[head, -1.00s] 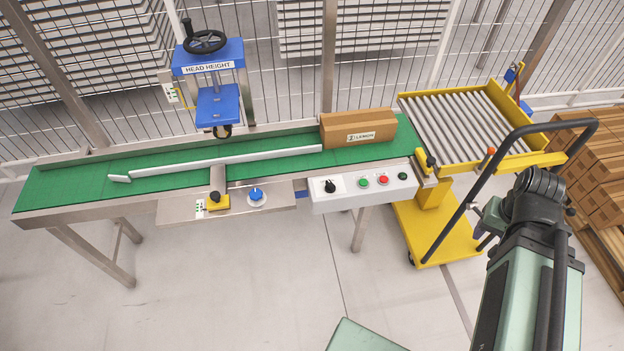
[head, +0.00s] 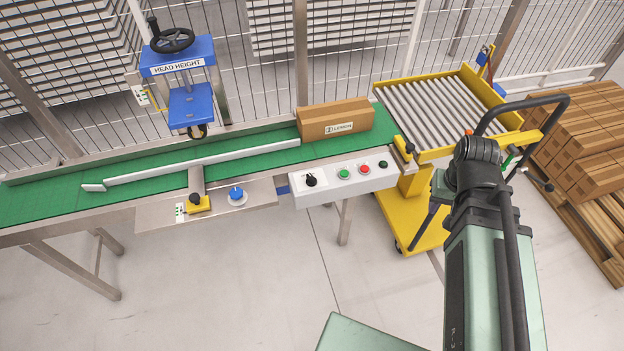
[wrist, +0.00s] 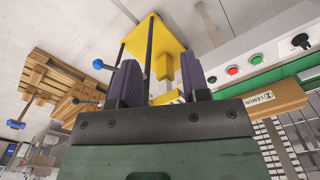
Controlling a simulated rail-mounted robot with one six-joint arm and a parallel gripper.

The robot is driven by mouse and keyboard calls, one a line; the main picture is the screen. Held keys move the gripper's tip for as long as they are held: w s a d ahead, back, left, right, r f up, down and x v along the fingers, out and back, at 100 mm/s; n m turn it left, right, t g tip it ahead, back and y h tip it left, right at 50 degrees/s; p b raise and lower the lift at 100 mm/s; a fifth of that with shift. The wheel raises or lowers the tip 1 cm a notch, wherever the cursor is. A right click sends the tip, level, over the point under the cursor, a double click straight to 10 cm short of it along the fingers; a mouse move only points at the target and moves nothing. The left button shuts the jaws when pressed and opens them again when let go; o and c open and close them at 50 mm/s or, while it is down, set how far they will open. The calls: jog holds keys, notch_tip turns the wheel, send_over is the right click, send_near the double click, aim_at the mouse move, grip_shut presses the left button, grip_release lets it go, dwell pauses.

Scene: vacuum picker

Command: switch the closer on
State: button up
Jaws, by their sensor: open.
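The closer's white control box (head: 330,190) is fixed to the front of the green conveyor. It carries a black rotary knob (head: 311,180), a green button (head: 344,174), a red button (head: 365,169) and a small dark round fitting (head: 383,164). In the wrist view, the knob (wrist: 300,41), green button (wrist: 257,59) and red button (wrist: 232,70) show at upper right. My gripper (wrist: 158,75) is open and empty, apart from the box. In the head view its fingers are hidden or too small to make out; my arm is right of the box.
A brown carton (head: 335,123) sits on the green belt (head: 235,165) behind the box. The yellow roller cart (head: 430,150) stands at the belt's right end, close behind my arm. A blue head-height press (head: 190,85) stands left. Stacked cartons (head: 580,135) lie far right.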

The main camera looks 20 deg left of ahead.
jog(key=w+a+f+n+b, duration=0.2)
jog(key=w+a+f, duration=0.1)
jog(key=a, duration=0.7)
jog(key=w+a+f+n+b, duration=0.2)
jog(key=w+a+f+n, duration=0.1)
jog(key=a, duration=0.7)
jog(key=n+b, duration=0.1)
jog(key=n, duration=0.5)
send_near(312, 177)
jog(key=shift+m, duration=0.3)
notch_tip(312, 177, down, 10)
jog(key=b, duration=1.1)
jog(key=shift+a+r, duration=0.1)
jog(key=shift+r, duration=0.3)
grip_shut()
